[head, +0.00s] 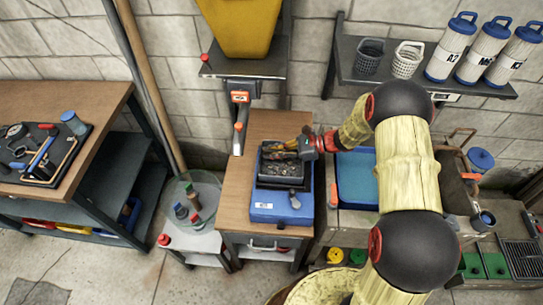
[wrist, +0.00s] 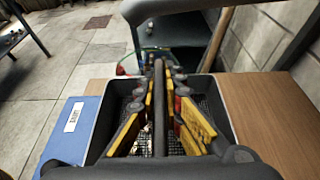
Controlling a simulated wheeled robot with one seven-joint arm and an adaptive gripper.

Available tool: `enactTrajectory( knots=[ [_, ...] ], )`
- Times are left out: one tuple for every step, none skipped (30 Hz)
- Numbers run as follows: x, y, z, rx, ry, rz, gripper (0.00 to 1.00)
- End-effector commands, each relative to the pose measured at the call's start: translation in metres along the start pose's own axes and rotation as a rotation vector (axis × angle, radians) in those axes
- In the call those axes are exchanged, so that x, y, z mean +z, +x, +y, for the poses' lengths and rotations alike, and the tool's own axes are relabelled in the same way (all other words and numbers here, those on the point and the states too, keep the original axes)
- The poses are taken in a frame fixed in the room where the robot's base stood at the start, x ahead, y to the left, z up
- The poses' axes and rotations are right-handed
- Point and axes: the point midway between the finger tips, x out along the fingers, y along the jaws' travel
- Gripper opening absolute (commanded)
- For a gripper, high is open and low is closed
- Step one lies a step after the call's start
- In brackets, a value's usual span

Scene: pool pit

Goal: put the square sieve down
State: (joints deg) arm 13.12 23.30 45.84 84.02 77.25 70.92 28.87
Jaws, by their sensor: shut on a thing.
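The square sieve (head: 283,182) is a black square frame with a mesh floor; it also shows in the wrist view (wrist: 290,110). A dark bar (wrist: 158,105) runs across its middle. My gripper (head: 286,151) reaches in from the right and is shut on the sieve; in the wrist view its yellow-padded fingers (wrist: 160,120) lie on both sides of the bar. The sieve is over a blue device (head: 272,210) on a small wooden-topped table (head: 237,199). I cannot tell whether it touches the device. Its far side is partly hidden by my gripper.
A blue-lined basin (head: 357,178) stands right of the table. A round clear container (head: 178,196) with bottles stands at left. A shelf above holds mesh baskets (head: 407,59) and white cartridges (head: 450,50). A yellow bin (head: 240,28) hangs behind. The wooden table's back is partly bare.

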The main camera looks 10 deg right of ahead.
Motion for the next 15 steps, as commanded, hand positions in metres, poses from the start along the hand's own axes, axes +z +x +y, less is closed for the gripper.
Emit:
enactTrajectory(
  knots=[
    [-0.0078,0.0032,-0.0002,0.0,0.0,-0.001,0.0],
    [-0.0095,0.0039,-0.0004,0.0,-0.001,-0.001,0.0],
    [-0.0102,0.0042,-0.0007,-0.001,-0.002,-0.001,0.0],
    [-0.01,0.0041,-0.0008,-0.001,-0.003,-0.001,0.0],
    [-0.0095,0.0039,-0.0009,-0.001,-0.003,-0.001,0.0],
    [-0.009,0.0037,-0.0009,-0.002,-0.003,-0.001,0.0],
    [-0.0089,0.0036,-0.0008,-0.001,-0.003,-0.001,0.0],
    [-0.0089,0.0036,-0.0008,-0.001,-0.003,-0.001,0.0],
    [-0.0089,0.0036,-0.0007,-0.001,-0.003,-0.001,0.0],
    [-0.0093,0.0038,-0.0007,-0.001,-0.002,-0.001,0.0],
    [-0.01,0.0041,-0.0006,-0.001,-0.002,0.0,0.0],
    [-0.0112,0.0046,-0.0006,-0.001,-0.002,-0.001,0.0],
    [-0.0121,0.005,-0.0006,-0.001,-0.002,0.0,0.0],
    [-0.0122,0.005,-0.0004,-0.001,-0.002,0.0,0.1],
    [-0.0118,0.0048,-0.0004,-0.001,-0.002,0.0,0.12]
  ],
)
